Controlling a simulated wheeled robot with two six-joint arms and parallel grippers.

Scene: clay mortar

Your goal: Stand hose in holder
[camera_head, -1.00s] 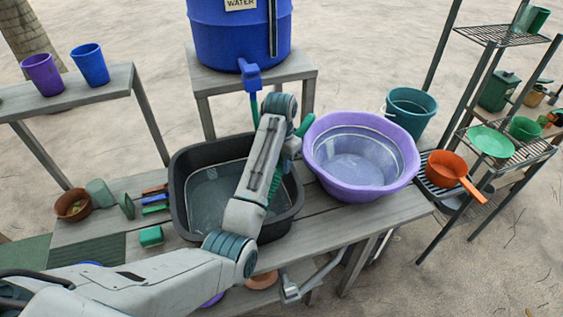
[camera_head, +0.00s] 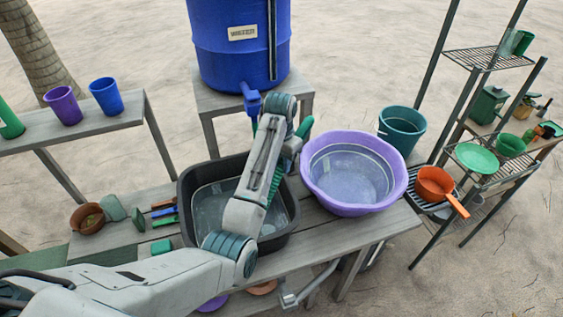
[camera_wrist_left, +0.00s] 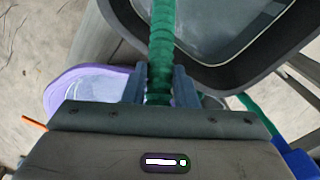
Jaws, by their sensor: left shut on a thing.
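The hose is a green ribbed tube (camera_head: 274,184) partly hidden behind my left arm, over the black basin (camera_head: 187,215). My left gripper (camera_head: 293,147) is above the basin's right back part, near the purple tub. Its fingers are mostly hidden in the head view. In the left wrist view my left gripper (camera_wrist_left: 159,85) is shut on the green hose (camera_wrist_left: 161,35), which runs between the fingers and up across the basin rim (camera_wrist_left: 150,38). I cannot pick out the holder for certain. My right gripper is out of view.
A purple tub (camera_head: 318,195) stands right of the basin. A blue water barrel (camera_head: 238,60) with a blue tap (camera_head: 251,100) is behind. A teal bucket (camera_head: 402,130), an orange pan (camera_head: 434,183) and metal shelves are right. Cups (camera_head: 64,107) stand on the left table.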

